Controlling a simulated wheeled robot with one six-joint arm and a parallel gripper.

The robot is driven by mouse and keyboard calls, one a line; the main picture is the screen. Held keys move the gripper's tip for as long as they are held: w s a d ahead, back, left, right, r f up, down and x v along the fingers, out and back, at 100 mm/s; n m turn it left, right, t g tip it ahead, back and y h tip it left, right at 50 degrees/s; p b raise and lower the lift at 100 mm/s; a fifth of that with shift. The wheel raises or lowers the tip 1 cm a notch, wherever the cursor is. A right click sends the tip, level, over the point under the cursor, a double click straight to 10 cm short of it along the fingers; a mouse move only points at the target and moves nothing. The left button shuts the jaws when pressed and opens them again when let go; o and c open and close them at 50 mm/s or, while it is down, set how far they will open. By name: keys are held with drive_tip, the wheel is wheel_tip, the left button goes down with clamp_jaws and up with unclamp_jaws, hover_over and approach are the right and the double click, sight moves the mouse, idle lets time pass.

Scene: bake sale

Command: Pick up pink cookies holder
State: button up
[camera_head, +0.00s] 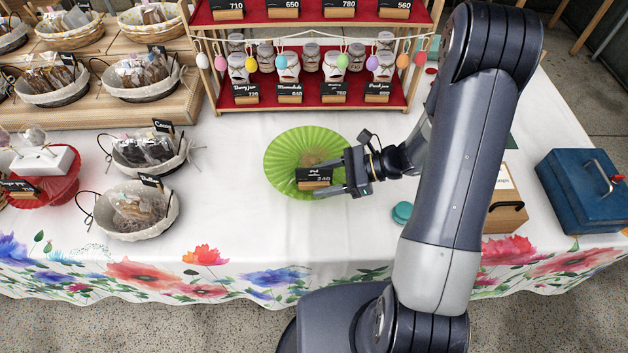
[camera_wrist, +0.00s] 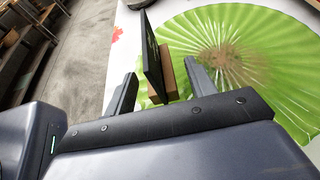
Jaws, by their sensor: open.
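A small black price card in a wooden holder (camera_head: 314,180) stands at the lower right part of a green pleated round plate (camera_head: 283,158). The card shows 240; its name line is too small to read surely, so I cannot confirm it is the pink cookies holder. My gripper (camera_head: 327,178) is open, with one finger on each side of the card holder. In the wrist view the card and its wooden block (camera_wrist: 167,76) stand between the two spread fingertips (camera_wrist: 165,88). I cannot tell whether either finger touches it.
A red shelf (camera_head: 275,110) with jars and hanging eggs stands behind the plate. Baskets (camera_head: 148,155) of baked goods are at the left. A wooden box (camera_head: 503,205) and a blue case (camera_head: 585,190) are at the right. White tablecloth in front of the plate is clear.

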drive_tip(key=shift+c, duration=0.3)
drive_tip(key=c, duration=1)
